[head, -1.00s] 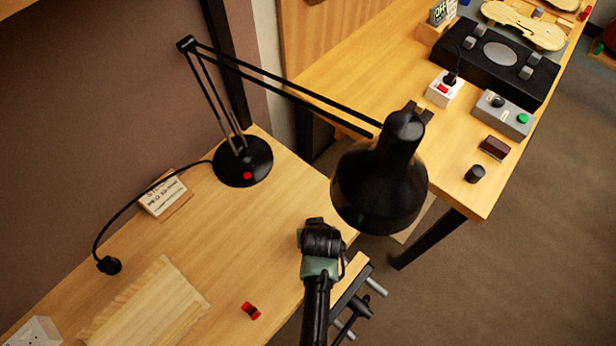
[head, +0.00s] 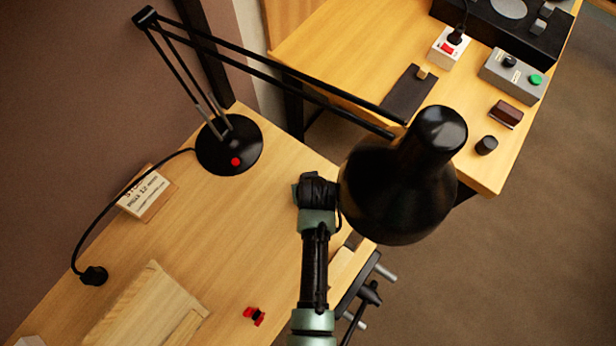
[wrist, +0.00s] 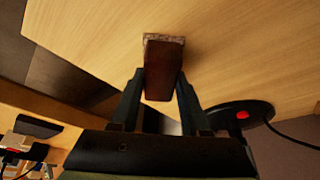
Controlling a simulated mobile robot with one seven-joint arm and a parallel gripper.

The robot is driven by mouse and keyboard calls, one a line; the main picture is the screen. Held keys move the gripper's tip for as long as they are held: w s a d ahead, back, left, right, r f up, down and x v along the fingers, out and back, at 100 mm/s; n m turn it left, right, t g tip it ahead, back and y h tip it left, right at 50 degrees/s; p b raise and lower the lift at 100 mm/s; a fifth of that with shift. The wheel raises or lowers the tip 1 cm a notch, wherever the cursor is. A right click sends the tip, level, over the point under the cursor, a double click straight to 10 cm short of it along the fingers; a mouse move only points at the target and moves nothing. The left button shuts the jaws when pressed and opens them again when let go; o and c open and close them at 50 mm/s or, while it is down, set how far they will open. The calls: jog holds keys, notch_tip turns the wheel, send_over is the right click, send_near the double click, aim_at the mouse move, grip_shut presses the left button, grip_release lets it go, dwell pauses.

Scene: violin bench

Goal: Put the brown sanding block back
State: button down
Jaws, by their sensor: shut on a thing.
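My gripper (wrist: 158,88) is shut on a brown block in the wrist view. The brown sanding block (wrist: 163,70) is dark reddish brown with a paler, rough-looking end, and sits between both fingers. The near wooden bench top (wrist: 230,45) shows behind it. I cannot tell whether the block touches the bench. In the head view my arm reaches over the near bench (head: 240,240), left of the lamp shade; the fingers and held block are hidden there. A similar brown block (head: 506,113) lies on the far bench (head: 340,50).
A black desk lamp (head: 400,190) hangs its shade close right of my arm; its base (head: 230,145) stands on the near bench. A dark mat (head: 408,92), grey button box (head: 512,75) and black knob (head: 486,145) are on the far bench. A red item (head: 254,316) lies near.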

jog(key=shift+r, duration=0.15)
jog(key=shift+f, duration=0.2)
jog(key=shift+c, duration=1.9)
grip_release()
jog(key=shift+s+r, duration=0.1)
jog(key=shift+r, duration=0.35)
jog(key=v, duration=0.3)
jog(key=shift+s+r, duration=0.15)
jog(key=shift+r, duration=0.15)
jog(key=s, duration=0.4)
jog(key=s+d+b, duration=0.1)
jog(key=s, duration=0.3)
jog(key=s+d, duration=0.1)
jog(key=s, duration=0.3)
jog(key=shift+r, duration=0.3)
jog(key=shift+s, duration=0.1)
